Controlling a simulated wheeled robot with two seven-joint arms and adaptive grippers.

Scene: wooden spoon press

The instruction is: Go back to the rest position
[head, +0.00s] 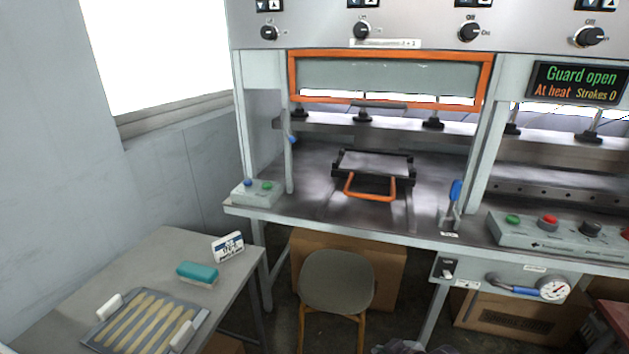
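Neither of my grippers shows in the head view. The press (460,165) stands across the middle and right. Its orange-framed guard (390,77) is raised, and the display (577,84) reads "Guard open", "At heat" and "Strokes 0". A dark sliding plate with an orange handle (370,187) sits on the press bed, with no spoon visible on it. A tray (92,334) with white handles holds several pale wooden spoon-shaped pieces (145,318) on the side table at lower left.
The grey side table (150,255) also bears a teal brush (197,273) and a small white sign (228,247). A chair (336,285) stands below the press's front edge. A blue-handled lever (454,195) and button boxes (258,192) line that edge. Cardboard boxes lie beneath.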

